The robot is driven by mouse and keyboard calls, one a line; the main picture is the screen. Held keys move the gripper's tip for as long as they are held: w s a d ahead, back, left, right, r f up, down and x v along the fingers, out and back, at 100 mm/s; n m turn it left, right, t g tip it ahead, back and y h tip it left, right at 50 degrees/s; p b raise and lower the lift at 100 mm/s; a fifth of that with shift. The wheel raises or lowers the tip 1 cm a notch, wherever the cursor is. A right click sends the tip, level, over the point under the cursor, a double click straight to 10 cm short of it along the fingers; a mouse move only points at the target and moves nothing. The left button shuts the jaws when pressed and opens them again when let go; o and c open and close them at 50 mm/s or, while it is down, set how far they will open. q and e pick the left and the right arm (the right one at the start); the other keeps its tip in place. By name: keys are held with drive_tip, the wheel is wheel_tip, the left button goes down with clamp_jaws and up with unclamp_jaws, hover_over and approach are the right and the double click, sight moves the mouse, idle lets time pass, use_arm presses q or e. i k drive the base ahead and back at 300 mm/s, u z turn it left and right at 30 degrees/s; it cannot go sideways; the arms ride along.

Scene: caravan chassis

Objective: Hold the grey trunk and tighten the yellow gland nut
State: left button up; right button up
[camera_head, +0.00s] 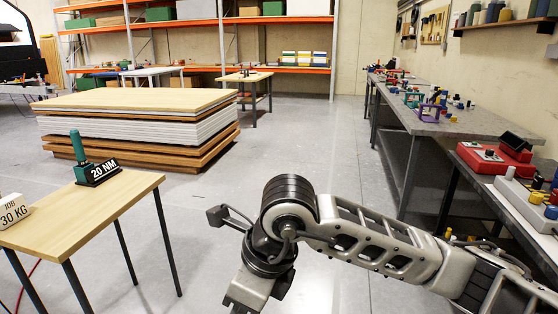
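I cannot make out the grey trunk or its yellow gland nut in the head view. Small yellow parts (537,197) sit on the right-hand bench, but they are too small to tell what they are. My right arm comes in from the right, bends at a dark joint in the middle, and runs down out of the bottom edge. No gripper fingers show clearly for it. My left arm and gripper are not in view.
A wooden table (90,213) at left holds a green tool on a stand marked 20 NM (93,171) and a white 30 KG block (14,211). Stacked boards (140,120) stand behind. Grey benches (440,122) line the right, one with a red case (495,162). The middle floor is clear.

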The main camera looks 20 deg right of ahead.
sight(535, 198)
drive_tip(key=z, duration=0.5)
drive_tip(key=i, duration=2.65)
drive_tip(key=z, duration=1.5)
drive_tip(key=i, duration=1.3)
drive_tip(key=z, duration=2.05)
drive_tip(key=i, duration=0.9)
drive_tip(key=z, duration=0.1)
